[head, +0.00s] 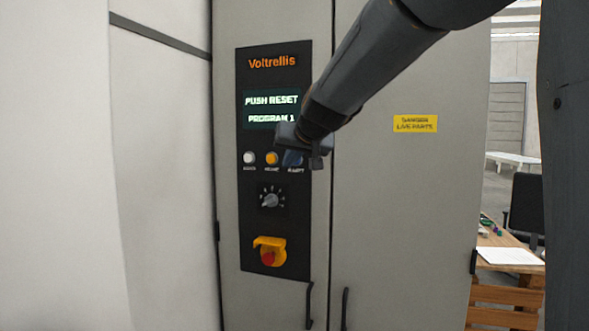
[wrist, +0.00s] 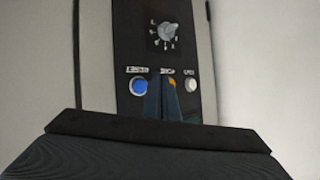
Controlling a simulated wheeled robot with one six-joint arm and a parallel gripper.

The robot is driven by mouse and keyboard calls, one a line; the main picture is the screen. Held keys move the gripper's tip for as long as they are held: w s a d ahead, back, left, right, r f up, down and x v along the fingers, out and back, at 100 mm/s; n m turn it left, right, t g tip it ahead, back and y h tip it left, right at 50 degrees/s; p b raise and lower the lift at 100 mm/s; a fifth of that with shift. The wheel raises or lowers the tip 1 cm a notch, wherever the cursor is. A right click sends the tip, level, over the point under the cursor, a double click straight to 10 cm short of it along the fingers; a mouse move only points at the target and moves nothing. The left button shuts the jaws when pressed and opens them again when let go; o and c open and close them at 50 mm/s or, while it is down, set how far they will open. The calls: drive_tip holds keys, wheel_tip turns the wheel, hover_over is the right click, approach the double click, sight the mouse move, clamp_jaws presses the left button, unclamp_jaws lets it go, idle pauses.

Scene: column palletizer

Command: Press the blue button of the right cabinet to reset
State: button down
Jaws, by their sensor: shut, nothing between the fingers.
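The right cabinet's control panel (head: 240,200) is a dark strip headed "Voltrellis", with a lit screen (head: 272,108) reading "PUSH RESET" and "PROGRAM 1". Below it sit a white button (head: 249,158), an orange button (head: 272,158) and a blue button (head: 293,158), which my gripper (head: 305,148) partly covers. The wrist view shows the panel upside down, with the blue button (wrist: 139,87) clear at the left. There my gripper is shut and empty, its fingers between the blue and orange buttons, partly over the orange one. I cannot tell whether they touch the panel.
A rotary knob (head: 271,197) and a red emergency button (head: 267,258) in a yellow guard sit lower on the panel. Door handles (head: 309,305) stick out below. A yellow warning label (head: 415,123) is on the right door. A wooden desk (head: 505,292) stands beyond at the right.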

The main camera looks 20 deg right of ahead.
drive_tip(key=shift+w+d+b, duration=0.4)
drive_tip(key=shift+w+d, duration=0.05)
drive_tip(key=shift+w, duration=0.2)
drive_tip(key=shift+w+d+b, duration=0.4)
drive_tip(key=shift+w, duration=0.2)
drive_tip(key=shift+w+d, duration=0.1)
idle(1.1)
drive_tip(key=shift+w+d+b, duration=0.15)
drive_tip(key=shift+w+b, duration=0.1)
drive_tip(key=shift+b, duration=0.1)
drive_tip(key=shift+w+d, duration=0.2)
drive_tip(key=shift+w, duration=0.1)
idle(0.6)
drive_tip(key=shift+s, duration=0.1)
drive_tip(key=shift+s+a, duration=0.45)
drive_tip(key=shift+s, duration=0.15)
idle(0.3)
